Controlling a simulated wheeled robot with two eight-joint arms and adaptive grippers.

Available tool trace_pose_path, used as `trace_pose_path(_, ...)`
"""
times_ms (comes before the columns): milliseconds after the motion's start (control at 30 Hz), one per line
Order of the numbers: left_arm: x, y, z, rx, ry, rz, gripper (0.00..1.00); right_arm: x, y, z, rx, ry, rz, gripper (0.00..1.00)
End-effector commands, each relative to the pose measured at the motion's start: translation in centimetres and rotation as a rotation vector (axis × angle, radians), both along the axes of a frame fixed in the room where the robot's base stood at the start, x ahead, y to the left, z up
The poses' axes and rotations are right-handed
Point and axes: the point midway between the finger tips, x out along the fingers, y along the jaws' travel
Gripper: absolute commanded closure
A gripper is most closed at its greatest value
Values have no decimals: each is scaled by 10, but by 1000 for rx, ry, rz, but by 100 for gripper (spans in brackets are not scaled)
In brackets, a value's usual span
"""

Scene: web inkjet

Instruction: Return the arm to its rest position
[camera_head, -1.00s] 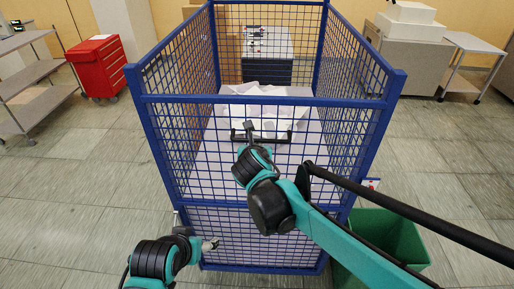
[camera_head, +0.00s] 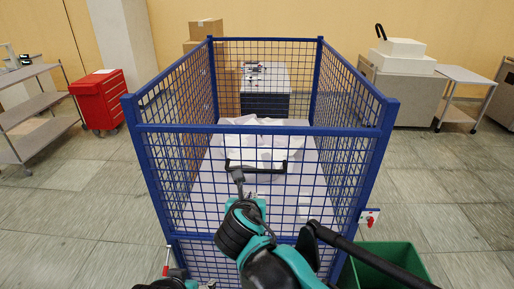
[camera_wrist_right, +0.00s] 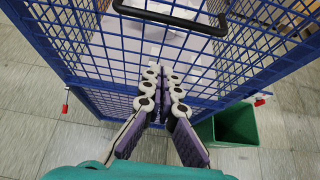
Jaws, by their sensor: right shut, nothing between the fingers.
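My right arm reaches up from the bottom of the head view, a teal and black arm in front of the blue mesh cage (camera_head: 262,129). Its gripper (camera_head: 238,178) is at the cage's front mesh, just below a black handle (camera_head: 256,167). In the right wrist view the two fingers (camera_wrist_right: 162,72) lie close together, shut and empty, with the cage mesh ahead of them. Whether they touch the mesh I cannot tell. My left gripper (camera_head: 208,285) barely shows at the bottom edge of the head view, and its jaws cannot be made out.
The cage holds crumpled white paper (camera_head: 262,150). A green bin (camera_head: 385,262) stands at its front right; it also shows in the right wrist view (camera_wrist_right: 232,126). A red cabinet (camera_head: 100,100) and grey shelf cart (camera_head: 35,110) stand left. The floor on both sides is open.

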Motion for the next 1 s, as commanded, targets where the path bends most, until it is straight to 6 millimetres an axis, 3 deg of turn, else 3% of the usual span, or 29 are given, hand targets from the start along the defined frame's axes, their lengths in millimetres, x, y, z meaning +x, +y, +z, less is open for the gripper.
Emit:
trace_pose_path(67, 0, 0, -5, 0, 0, 0, 28, -1, -6, -7, 31, 8, -26, 100)
trace_pose_path(167, 0, 0, -24, 0, 0, 0, 28, -7, -31, -34, 171, 37, -141, 100)
trace_pose_path(267, 0, 0, -55, 0, 0, 0, 28, -21, -73, -82, 438, 82, -365, 100)
trace_pose_path(400, 0, 0, -104, 0, 0, 0, 28, -54, -134, -162, 918, 129, -786, 100)
trace_pose_path(600, 0, 0, -168, 0, 0, 0, 28, -110, -192, -269, 1593, 114, -1419, 100)
trace_pose_path(700, 0, 0, -193, 0, 0, 0, 28, -134, -207, -313, 1879, 79, -1700, 100)
trace_pose_path(800, 0, 0, -210, 0, 0, 0, 28, -151, -214, -343, 2095, 40, -1914, 100)
trace_pose_path(1000, 0, 0, -221, 0, 0, 0, 28, -166, -219, -365, 2293, -4, -2117, 100)
